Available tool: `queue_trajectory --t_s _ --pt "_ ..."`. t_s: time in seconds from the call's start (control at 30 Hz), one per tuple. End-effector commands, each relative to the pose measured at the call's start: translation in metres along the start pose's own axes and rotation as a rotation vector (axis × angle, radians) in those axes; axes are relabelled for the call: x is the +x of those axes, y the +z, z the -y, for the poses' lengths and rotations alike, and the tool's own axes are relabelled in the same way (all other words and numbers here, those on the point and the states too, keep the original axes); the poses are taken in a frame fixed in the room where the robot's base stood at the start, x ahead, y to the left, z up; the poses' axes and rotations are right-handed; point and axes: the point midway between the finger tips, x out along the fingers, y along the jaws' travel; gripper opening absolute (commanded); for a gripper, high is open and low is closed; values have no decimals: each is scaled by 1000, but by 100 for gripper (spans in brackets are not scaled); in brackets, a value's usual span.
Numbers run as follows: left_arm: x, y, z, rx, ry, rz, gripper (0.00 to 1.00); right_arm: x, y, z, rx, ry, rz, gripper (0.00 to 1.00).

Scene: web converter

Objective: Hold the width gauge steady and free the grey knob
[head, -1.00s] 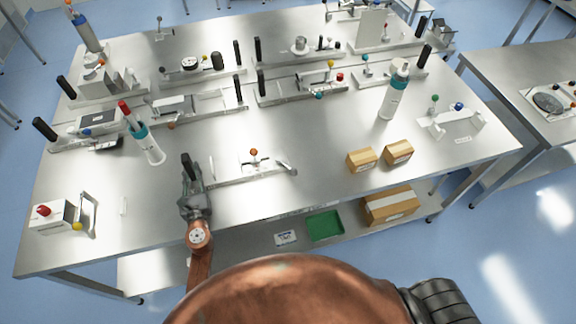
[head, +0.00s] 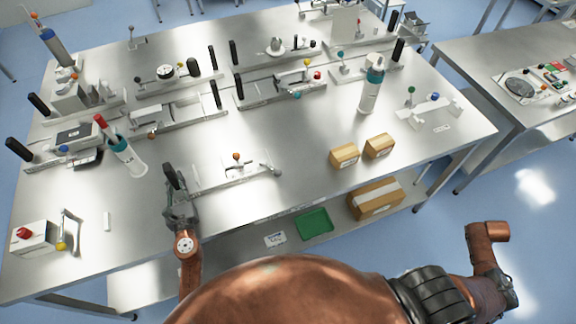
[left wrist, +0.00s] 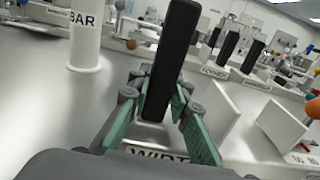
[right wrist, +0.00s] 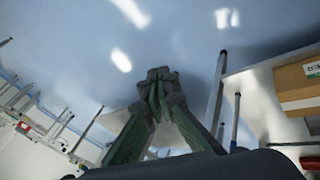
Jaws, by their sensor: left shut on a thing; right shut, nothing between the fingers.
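The width gauge (head: 225,179) lies near the front edge of the table, a pale bar with a black upright handle (head: 170,178) at its left end. An orange ball knob (head: 236,157) stands on its middle. A small greyish knob or lever end (head: 266,167) shows at its right end; its detail is too small to tell. My left gripper (head: 178,200) is shut on the black handle, which also stands between its green fingers in the left wrist view (left wrist: 172,70). My right gripper (right wrist: 158,85) is shut and empty, away from the gauge.
Two small cardboard boxes (head: 345,155) stand right of the gauge. Other gauges line the back. A green tray (head: 314,224) and a larger box (head: 375,199) sit on the shelf below. The table around the gauge's front is clear.

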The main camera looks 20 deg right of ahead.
Motion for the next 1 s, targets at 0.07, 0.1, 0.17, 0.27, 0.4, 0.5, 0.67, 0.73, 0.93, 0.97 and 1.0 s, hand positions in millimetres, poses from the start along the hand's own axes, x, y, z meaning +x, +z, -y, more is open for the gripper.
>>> queue_trajectory --t_s 0.07,0.1,0.17,0.27,0.4,0.5,0.67,0.73,0.93,0.97,1.0 --pt "-3 -13 2 1 -6 -21 0 -28 -50 -48 44 25 -44 0" --pt "-3 -13 2 1 -6 -21 0 -43 -73 -69 66 31 -65 0" --pt "-3 -13 2 1 -6 -21 0 -68 -108 -98 96 38 -98 0" --pt "-3 -13 2 1 -7 -21 0 -113 -164 -139 141 41 -157 0" --pt "-3 -13 3 1 -7 -21 0 -176 -229 -179 181 34 -232 0" --pt "-3 -13 3 1 -7 -21 0 -217 -269 -196 197 19 -279 0" --pt "-3 -13 3 1 -7 -21 0 -271 -328 -178 202 -64 -342 0" --pt "-3 -13 3 1 -7 -21 0 -279 -346 -146 196 -133 -349 0" --pt "-3 -13 2 0 -6 -21 0 -287 -378 -29 149 -333 -341 0" --pt "-3 -13 2 0 -6 -21 0 -289 -382 -9 139 -365 -338 0" --pt "-3 -13 2 1 -6 -21 0 -293 -387 20 123 -412 -334 0"
